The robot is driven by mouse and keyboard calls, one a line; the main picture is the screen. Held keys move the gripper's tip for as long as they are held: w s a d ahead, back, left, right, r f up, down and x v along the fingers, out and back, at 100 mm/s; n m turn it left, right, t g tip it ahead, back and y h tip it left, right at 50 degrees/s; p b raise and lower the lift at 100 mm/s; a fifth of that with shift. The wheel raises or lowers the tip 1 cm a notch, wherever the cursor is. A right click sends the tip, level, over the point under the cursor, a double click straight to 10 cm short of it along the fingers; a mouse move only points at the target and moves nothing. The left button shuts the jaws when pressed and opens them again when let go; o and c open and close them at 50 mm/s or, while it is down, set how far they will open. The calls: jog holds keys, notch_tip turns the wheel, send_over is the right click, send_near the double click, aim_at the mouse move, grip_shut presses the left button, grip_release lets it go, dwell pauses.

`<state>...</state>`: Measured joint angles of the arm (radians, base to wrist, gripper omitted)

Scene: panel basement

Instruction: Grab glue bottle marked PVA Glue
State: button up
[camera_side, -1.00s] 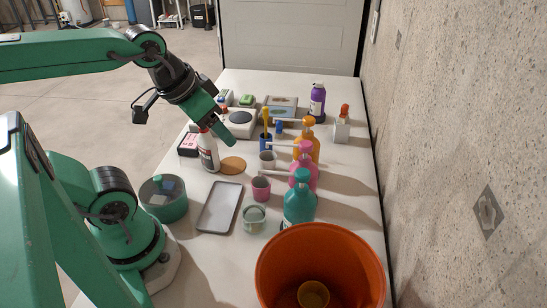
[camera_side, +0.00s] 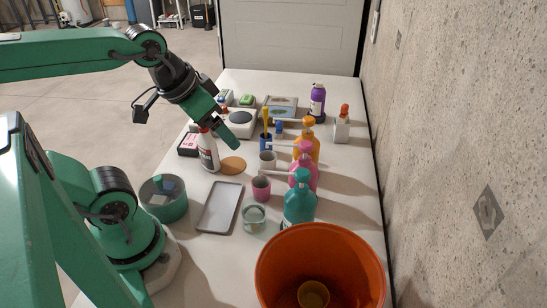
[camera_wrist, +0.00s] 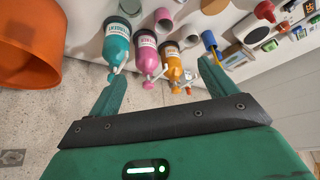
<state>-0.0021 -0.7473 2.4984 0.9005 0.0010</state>
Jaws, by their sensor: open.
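Two white bottles could be the glue; no label reading PVA Glue is legible. One white bottle with a dark red label (camera_side: 208,152) stands upright near the left table edge, its top close to or behind my gripper (camera_side: 232,143). The other white bottle, with an orange-red cap (camera_side: 342,127), stands upright at the right, near the wall. In the side view my gripper is in the air over the table, pointing down and right. In the wrist view its fingers (camera_wrist: 162,92) are wide apart with nothing held between them.
Teal (camera_side: 300,200), pink (camera_side: 304,170) and orange (camera_side: 308,140) pump bottles stand in a row, with cups beside them. An orange bucket (camera_side: 285,270) is at the front. A grey tray (camera_side: 220,207), cork disc (camera_side: 234,165), scale (camera_side: 240,120) and purple bottle (camera_side: 317,102) crowd the table.

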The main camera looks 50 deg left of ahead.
jog(key=w+a+f+n+g, duration=0.25)
jog(key=w+a, duration=0.25)
jog(key=a, duration=0.5)
jog(key=n+g, duration=0.1)
jog(key=g, duration=0.3)
send_over(204, 132)
jog(key=a, duration=0.2)
jog(key=shift+t, duration=0.25)
jog(key=f, duration=0.5)
jog(key=shift+w, duration=0.4)
jog(key=shift+s+f, duration=0.1)
jog(key=shift+f, duration=1.25)
jog(key=shift+d+f, duration=0.1)
jog(key=shift+d+f, duration=0.15)
jog(key=shift+f, duration=1.1)
jog(key=shift+d+f, duration=0.1)
jog(key=shift+f, duration=1.15)
jog(key=c, duration=1.6)
jog(key=shift+r, duration=0.2)
